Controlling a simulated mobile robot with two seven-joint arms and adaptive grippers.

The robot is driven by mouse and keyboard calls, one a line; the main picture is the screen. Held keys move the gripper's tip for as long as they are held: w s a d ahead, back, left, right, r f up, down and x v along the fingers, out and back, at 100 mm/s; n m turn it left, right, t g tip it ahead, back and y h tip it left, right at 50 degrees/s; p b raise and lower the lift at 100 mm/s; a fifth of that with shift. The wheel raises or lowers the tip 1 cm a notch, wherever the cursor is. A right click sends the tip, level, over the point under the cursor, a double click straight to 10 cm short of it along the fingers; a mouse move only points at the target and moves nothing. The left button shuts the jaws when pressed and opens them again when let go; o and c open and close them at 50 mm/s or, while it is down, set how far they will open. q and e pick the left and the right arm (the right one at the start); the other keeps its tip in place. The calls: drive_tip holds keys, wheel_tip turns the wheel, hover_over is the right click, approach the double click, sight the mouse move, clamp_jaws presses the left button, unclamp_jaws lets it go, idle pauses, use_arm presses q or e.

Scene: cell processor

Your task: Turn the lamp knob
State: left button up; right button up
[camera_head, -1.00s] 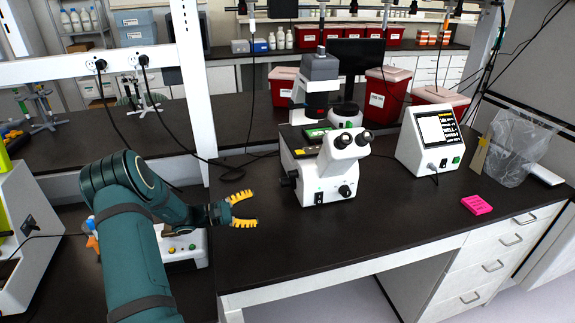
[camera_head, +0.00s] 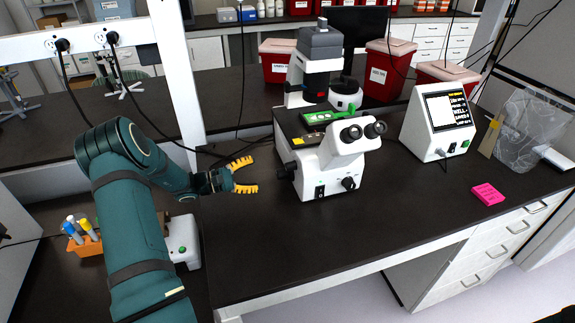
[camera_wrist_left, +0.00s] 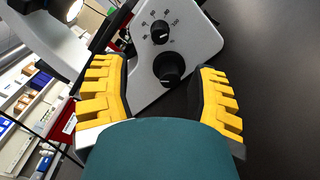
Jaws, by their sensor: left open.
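A white microscope (camera_head: 328,168) stands on the black bench. In the left wrist view its side panel (camera_wrist_left: 190,45) carries two black knobs. The smaller knob (camera_wrist_left: 161,32) has a printed number dial around it, and the larger knob (camera_wrist_left: 170,69) sits nearer my fingers. I cannot tell for sure which is the lamp knob. My left gripper (camera_head: 254,174) is open and empty, just left of the microscope, with its yellow-padded fingers pointing toward it. In the left wrist view the larger knob appears between the open fingers, apart from them.
A white control box with a screen (camera_head: 438,122) stands right of the microscope, with a pink block (camera_head: 487,194) in front of it. Red bins (camera_head: 390,68) stand behind. An orange rack of tubes (camera_head: 84,240) is at left. The bench front is clear.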

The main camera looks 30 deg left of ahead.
sight(288, 167)
use_arm(q)
drive_tip(key=x, duration=1.1)
drive_tip(key=shift+p, duration=0.4)
clamp_jaws()
